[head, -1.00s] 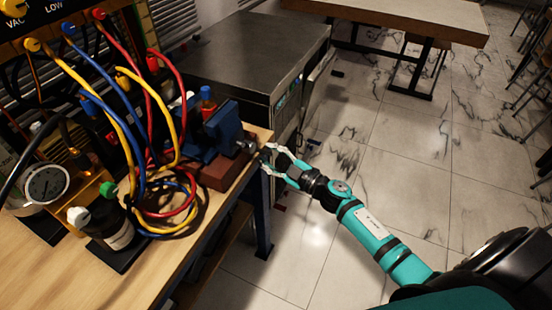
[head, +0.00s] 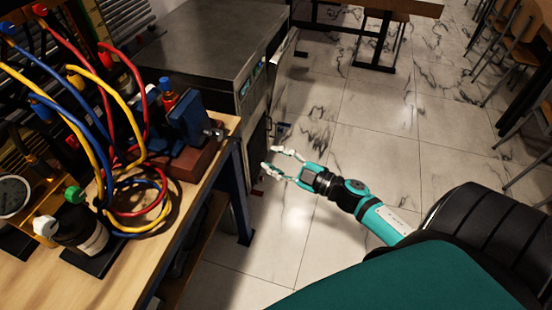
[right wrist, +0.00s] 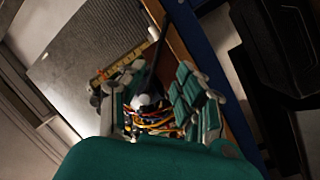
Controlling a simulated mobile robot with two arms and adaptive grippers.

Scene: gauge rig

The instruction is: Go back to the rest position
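My right gripper (head: 272,162) is open and empty in the head view. It is over the tiled floor, just right of the workbench edge and apart from it. In the right wrist view my right gripper's fingers (right wrist: 165,100) stand apart, with the bench and coloured hoses beyond them. The blue vise (head: 188,122) on its red-brown base (head: 190,162) sits at the bench corner, left of the gripper. My left gripper is not in view.
The wooden workbench (head: 145,262) carries coloured hoses (head: 138,195), a dark bottle (head: 82,235) and a gauge (head: 12,195). A metal cabinet (head: 215,45) stands behind it. A table (head: 415,8) and chairs (head: 512,45) are farther back. The tiled floor (head: 385,130) is open.

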